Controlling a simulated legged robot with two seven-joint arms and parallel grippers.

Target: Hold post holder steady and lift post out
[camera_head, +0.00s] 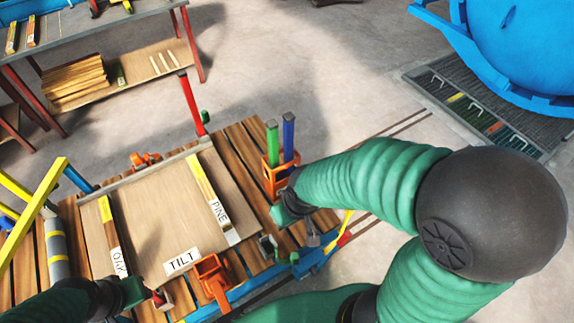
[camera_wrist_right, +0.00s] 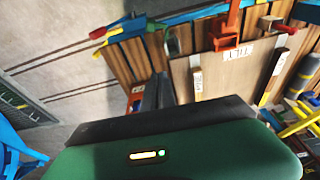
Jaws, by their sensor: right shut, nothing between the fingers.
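The orange post holder (camera_head: 275,178) stands at the right edge of the slatted table. A green post (camera_head: 272,143) and a blue post (camera_head: 288,137) stand upright in it. My right gripper (camera_wrist_right: 157,90) is shut and empty. In the head view its green hand (camera_head: 284,214) is at the near side of the holder; its fingertips are hard to make out there. In the right wrist view, a bit of orange (camera_wrist_right: 136,94) beside the fingers may be the holder. My left gripper (camera_head: 138,293) is low at the left, near the board's front edge, apart from the holder; its jaws are unclear.
A red upright (camera_head: 191,103) rises behind the board. A blue vessel (camera_head: 520,45) and floor grate are at upper right.

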